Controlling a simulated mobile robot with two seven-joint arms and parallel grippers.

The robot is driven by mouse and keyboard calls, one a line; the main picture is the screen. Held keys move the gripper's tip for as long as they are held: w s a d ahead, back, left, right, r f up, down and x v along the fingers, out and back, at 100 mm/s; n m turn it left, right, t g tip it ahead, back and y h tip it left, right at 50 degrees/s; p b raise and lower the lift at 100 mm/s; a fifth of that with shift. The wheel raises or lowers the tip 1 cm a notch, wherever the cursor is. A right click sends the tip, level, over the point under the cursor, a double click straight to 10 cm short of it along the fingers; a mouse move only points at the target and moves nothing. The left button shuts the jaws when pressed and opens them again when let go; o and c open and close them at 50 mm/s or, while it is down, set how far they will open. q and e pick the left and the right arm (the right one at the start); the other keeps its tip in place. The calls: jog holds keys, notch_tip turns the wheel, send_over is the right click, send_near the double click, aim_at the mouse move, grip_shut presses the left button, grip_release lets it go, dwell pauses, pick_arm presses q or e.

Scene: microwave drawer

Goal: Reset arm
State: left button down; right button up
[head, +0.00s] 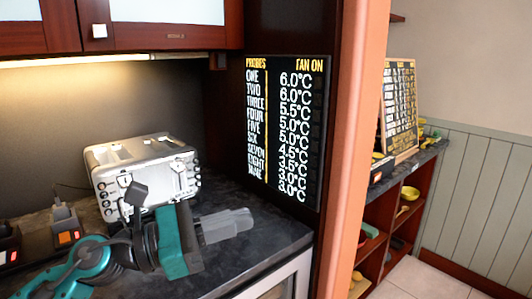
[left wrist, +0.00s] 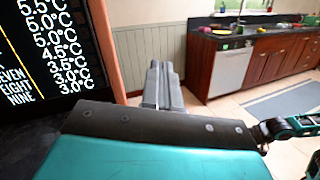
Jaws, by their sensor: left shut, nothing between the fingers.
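My left gripper (head: 246,222) is shut and empty. In the head view it hangs over the dark countertop, in front of and to the right of the silver toaster-like appliance (head: 145,170), apart from it. Its grey fingers point to the right. In the left wrist view the left gripper (left wrist: 161,68) shows its fingers together with nothing between them. My right gripper is in neither view; a teal and black arm part shows at the right edge of the left wrist view.
A temperature board (head: 288,130) hangs beside an orange post (head: 350,150). Wall cabinets (head: 160,40) are above the dark countertop (head: 222,272). Open shelves (head: 385,235) stand beyond the post. The left wrist view shows a far kitchen counter (left wrist: 255,65) and open floor.

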pick_arm(q)
jog(key=w+a+f+n+t+y, duration=0.15)
jog(key=a+n+t+y, duration=0.45)
jog(key=n, duration=1)
jog(key=w+a+f+n+t+y, duration=0.1)
jog(key=a+f+n+t+y, duration=0.45)
jog(key=n, duration=0.95)
jog(key=s+a+f+n+g+y, duration=0.35)
jog(key=f+n+y, duration=0.3)
jog(key=n, duration=0.25)
jog(key=s+f+n+g, duration=0.55)
jog(key=s+f, duration=0.25)
jog(key=s, duration=0.3)
jog(key=s+f+n+g, duration=0.5)
jog(key=s+f+g, duration=0.15)
jog(key=s, duration=0.35)
jog(key=w+d+f+t+h, duration=0.2)
jog(key=w+f+t, duration=0.5)
jog(key=f+t, duration=0.1)
jog(key=shift+w+d+f, duration=0.25)
jog(key=shift+w+f, duration=0.05)
jog(key=shift+f, duration=0.45)
jog(key=shift+m, duration=0.25)
